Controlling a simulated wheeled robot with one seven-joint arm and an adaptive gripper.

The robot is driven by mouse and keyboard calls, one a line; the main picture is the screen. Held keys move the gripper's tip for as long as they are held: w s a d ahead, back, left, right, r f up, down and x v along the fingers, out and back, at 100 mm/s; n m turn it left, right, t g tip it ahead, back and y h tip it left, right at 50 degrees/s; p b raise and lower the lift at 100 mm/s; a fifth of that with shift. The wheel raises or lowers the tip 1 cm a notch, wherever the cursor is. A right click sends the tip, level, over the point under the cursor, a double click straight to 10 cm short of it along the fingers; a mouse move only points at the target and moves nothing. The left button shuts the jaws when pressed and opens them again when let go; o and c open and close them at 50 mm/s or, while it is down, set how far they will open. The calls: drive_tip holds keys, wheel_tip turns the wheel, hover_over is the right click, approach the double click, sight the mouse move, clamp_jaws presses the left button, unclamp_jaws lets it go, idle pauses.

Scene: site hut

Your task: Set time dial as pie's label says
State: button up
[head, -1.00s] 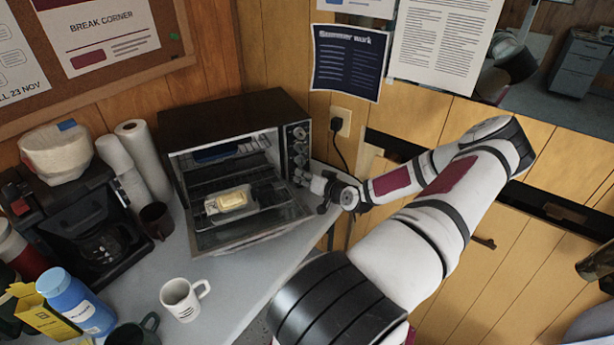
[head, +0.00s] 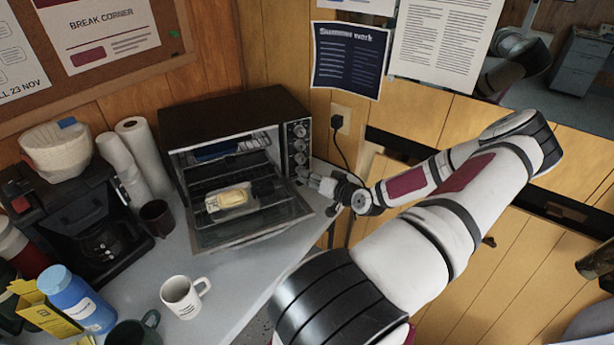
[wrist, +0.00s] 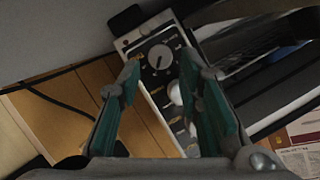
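The toaster oven (head: 235,113) stands on the table with its glass door (head: 250,235) folded down. A small pack with a pale yellow top, apparently the pie (head: 233,198), lies at the oven's open front; its label is too small to read. The control panel on the oven's right side carries a column of dials (head: 299,130). In the wrist view the panel shows a dial with a pointer and marks (wrist: 160,57) and a pale knob (wrist: 175,92) below it.
A coffee maker (head: 75,215), paper rolls (head: 142,160) and a dark mug (head: 156,217) stand left of the oven. A white mug (head: 184,297) and blue bottle (head: 75,300) are nearer. A cord hangs from the wall socket (head: 341,118) behind my gripper. The table's right edge is close.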

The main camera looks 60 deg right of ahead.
drive_tip(key=v, duration=0.8)
idle(0.4)
